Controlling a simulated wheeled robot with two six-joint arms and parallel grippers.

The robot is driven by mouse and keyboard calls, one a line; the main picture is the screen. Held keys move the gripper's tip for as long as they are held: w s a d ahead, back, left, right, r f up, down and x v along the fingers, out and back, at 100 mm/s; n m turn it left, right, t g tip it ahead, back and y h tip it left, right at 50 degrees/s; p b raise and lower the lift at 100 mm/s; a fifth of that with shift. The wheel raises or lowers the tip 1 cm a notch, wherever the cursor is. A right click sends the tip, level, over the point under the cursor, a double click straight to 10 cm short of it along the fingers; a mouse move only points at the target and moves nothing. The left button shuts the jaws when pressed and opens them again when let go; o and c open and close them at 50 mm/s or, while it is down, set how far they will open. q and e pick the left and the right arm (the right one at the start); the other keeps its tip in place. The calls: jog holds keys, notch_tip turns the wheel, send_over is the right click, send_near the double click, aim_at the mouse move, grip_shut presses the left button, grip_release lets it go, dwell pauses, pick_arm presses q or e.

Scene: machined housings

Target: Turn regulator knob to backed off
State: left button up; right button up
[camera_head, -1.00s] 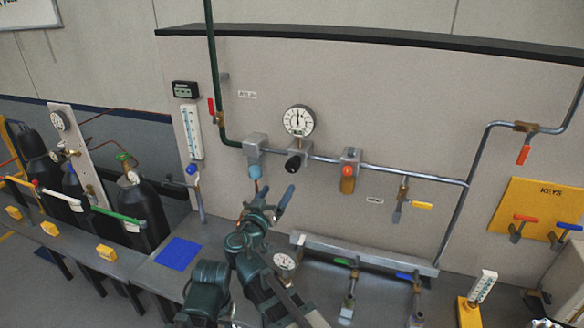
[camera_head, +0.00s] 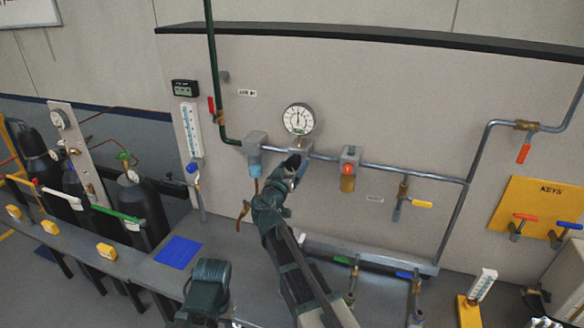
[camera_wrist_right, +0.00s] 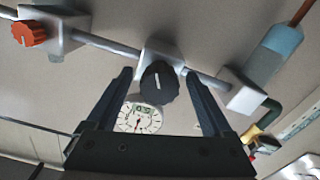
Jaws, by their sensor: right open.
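The regulator knob is black and round on a grey block in the pipe, below a white dial gauge (camera_head: 299,118). My right gripper (camera_head: 294,170) is at the knob in the head view and partly covers it. In the right wrist view the knob (camera_wrist_right: 158,84) shows between the two spread fingers of the right gripper (camera_wrist_right: 158,76), with a gap visible on each side. The fingers are open and hold nothing. The gauge also shows in the wrist view (camera_wrist_right: 140,119). I cannot tell the knob's exact setting.
A blue-bowled filter (camera_head: 254,163) sits left of the knob, and a block with an orange knob (camera_head: 348,168) sits to the right. A steel pipe (camera_head: 410,173) runs between fittings. A yellow-handled valve (camera_head: 420,204) hangs lower right. A blue mat (camera_head: 178,252) lies on the bench.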

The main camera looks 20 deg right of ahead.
grip_shut()
dwell(0.5)
